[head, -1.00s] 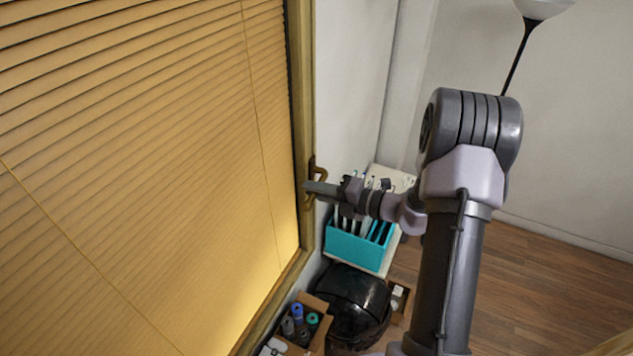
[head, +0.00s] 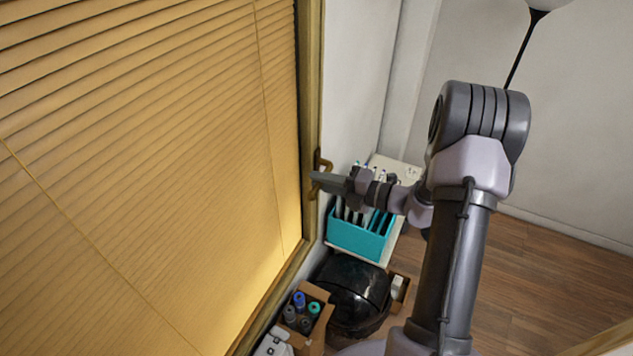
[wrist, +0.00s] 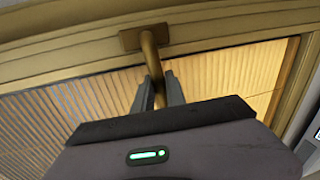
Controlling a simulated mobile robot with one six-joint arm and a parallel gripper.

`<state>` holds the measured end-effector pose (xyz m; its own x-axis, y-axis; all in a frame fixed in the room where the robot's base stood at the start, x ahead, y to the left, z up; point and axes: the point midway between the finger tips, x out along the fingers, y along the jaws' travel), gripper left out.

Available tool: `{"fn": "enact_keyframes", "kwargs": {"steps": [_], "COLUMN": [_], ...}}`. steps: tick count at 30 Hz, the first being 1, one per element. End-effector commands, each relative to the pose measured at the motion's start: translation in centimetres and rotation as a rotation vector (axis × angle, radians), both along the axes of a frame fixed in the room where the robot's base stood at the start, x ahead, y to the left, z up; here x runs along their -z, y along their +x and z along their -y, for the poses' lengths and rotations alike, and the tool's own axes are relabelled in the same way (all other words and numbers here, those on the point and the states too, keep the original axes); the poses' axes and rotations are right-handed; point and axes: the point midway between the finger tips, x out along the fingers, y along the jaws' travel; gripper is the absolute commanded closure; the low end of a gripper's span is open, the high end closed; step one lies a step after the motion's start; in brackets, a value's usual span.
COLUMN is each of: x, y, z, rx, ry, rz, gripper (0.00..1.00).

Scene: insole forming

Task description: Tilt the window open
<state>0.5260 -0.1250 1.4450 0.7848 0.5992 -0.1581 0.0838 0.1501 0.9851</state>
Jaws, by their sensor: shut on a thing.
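The window (head: 311,100) has a wooden frame and a closed yellow slatted blind (head: 150,150) filling the left of the head view. A brass handle (head: 325,163) sits on the frame's right side; in the wrist view the handle (wrist: 150,52) has a base plate on the frame and a grip that runs down between my fingers. My gripper (head: 318,180) is at the handle, and in the wrist view my gripper (wrist: 159,88) is shut on the handle's grip. The fingers hide part of the grip. I cannot tell whether the sash stands away from its frame.
Below the handle, a teal holder (head: 358,240) with pens or tools stands on a white surface. A black rounded object (head: 352,295) and a cardboard box of bottles (head: 312,325) lie lower down. Wooden floor (head: 545,265) is open at the right.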

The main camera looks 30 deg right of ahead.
Motion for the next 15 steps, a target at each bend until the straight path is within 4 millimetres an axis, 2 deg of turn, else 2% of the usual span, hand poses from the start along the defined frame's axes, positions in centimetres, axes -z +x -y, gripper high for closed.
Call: {"fn": "enact_keyframes", "kwargs": {"steps": [1, 6, 15], "x": [1.4, 2.1, 1.6], "y": [-0.9, -3.3, -3.9], "z": [0.9, 2.6, 3.0], "rx": [0.009, 0.006, 0.004], "ry": [0.014, 0.061, 0.075], "rz": [0.011, 0.068, 0.088], "gripper": [1.00, 1.00, 1.00]}}
